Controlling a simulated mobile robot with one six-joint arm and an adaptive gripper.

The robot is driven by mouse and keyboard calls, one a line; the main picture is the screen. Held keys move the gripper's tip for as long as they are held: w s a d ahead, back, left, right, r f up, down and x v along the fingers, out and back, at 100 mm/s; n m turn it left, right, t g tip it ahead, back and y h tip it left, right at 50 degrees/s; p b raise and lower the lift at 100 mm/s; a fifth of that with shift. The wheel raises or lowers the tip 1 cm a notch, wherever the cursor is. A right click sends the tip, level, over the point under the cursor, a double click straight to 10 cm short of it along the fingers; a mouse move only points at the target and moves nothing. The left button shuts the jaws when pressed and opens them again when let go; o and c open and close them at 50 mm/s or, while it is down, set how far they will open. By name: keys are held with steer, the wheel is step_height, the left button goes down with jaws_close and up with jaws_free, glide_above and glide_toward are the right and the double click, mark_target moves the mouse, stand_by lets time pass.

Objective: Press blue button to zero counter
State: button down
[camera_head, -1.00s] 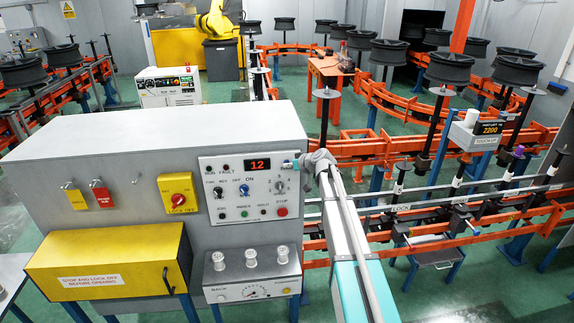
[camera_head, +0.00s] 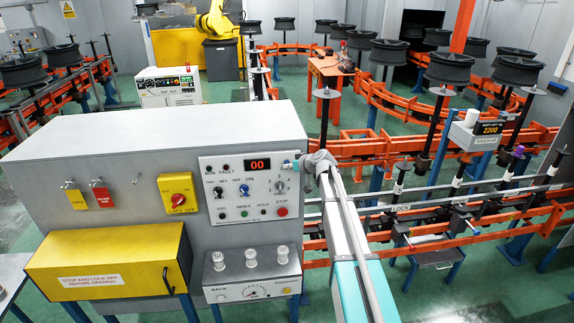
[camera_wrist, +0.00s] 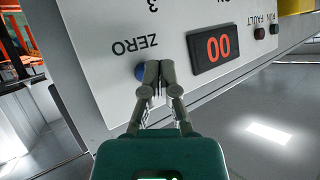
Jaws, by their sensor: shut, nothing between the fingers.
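The blue button (camera_wrist: 140,73) sits beside the upside-down word ZERO in the wrist view, partly covered by my fingers. My gripper (camera_wrist: 154,68) is shut and empty, its fingertips at the button's edge; I cannot tell if they press it. The red-digit counter display (camera_wrist: 212,47) reads 00, and it also shows in the head view (camera_head: 260,164) on the white control panel (camera_head: 228,214). In the head view my gripper (camera_head: 294,164) reaches the panel's right edge beside the display, and the button there is mostly hidden.
A red STOP button (camera_head: 282,212) and other small knobs and buttons sit lower on the panel. The grey cabinet (camera_head: 110,150) carries a yellow rotary switch (camera_head: 178,193). An orange conveyor rail (camera_head: 380,146) with wheel spindles runs right of my arm.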

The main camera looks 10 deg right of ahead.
steer(key=shift+s, duration=0.4)
steer(key=shift+s, duration=0.1)
steer(key=s, duration=0.5)
steer(key=shift+a, duration=0.1)
stand_by(0.5)
stand_by(0.6)
steer(key=s+a+f+g+h+b, duration=0.1)
steer(key=s+a+f+g+b, duration=0.1)
steer(key=s+f+b, duration=0.4)
steer(key=s+a+f+g+h+b, duration=0.1)
steer(key=s+a+f+g+b, duration=0.15)
steer(key=s+f, duration=0.6)
steer(key=s+d+f+m+g+h+b, duration=0.2)
steer(key=s+f, duration=0.3)
steer(key=s, duration=0.4)
steer(key=s+d+f+m+g+h+b, duration=0.1)
steer(key=s+f+b, duration=0.4)
steer(key=s, duration=0.5)
steer(key=shift+d+f+m+g+h, duration=0.35)
steer(key=shift+f+m+g+h, duration=0.3)
steer(key=shift+g+h, duration=0.5)
